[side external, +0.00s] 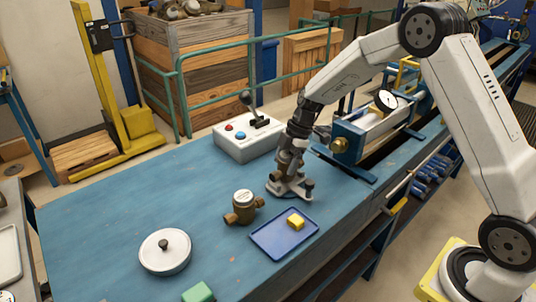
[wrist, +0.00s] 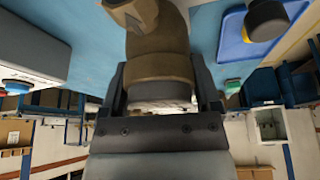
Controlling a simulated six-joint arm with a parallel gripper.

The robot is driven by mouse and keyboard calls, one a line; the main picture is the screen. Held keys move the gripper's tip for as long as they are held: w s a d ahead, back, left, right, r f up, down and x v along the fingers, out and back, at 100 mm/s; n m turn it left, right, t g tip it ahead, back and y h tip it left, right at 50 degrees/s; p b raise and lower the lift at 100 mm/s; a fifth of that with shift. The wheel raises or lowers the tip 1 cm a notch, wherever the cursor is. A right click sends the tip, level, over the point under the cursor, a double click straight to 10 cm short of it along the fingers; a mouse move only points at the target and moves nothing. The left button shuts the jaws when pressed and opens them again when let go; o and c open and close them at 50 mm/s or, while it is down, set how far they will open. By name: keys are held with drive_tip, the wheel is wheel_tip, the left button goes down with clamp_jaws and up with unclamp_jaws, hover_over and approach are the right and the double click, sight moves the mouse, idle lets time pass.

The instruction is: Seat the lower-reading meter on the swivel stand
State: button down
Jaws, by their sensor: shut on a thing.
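My gripper (side external: 297,130) points down and is shut on a bronze meter (side external: 290,162), gripped by its round upper part. In the wrist view the fingers of my gripper (wrist: 162,85) lie on both sides of the meter's collar (wrist: 158,68). The grey swivel stand (side external: 284,189) is directly below the held meter; I cannot tell whether they touch. A second bronze meter (side external: 243,206) with a pale dial stands upright on the blue bench, left of the stand. Its dial is too small to read. The held meter's dial is hidden.
A blue tray (side external: 265,249) with a yellow block (side external: 296,222) lies in front of the stand. A white lid-like disc (side external: 165,252) and a green block (side external: 198,292) are nearer the front. A button box (side external: 247,146) stands behind left, a blue-framed rig (side external: 349,145) behind right.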

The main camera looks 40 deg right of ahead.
drive_tip(key=shift+f, duration=0.45)
idle(0.8)
unclamp_jaws()
drive_tip(key=shift+r, duration=0.1)
idle(0.5)
drive_tip(key=shift+r, duration=3.35)
drive_tip(key=shift+s, duration=0.1)
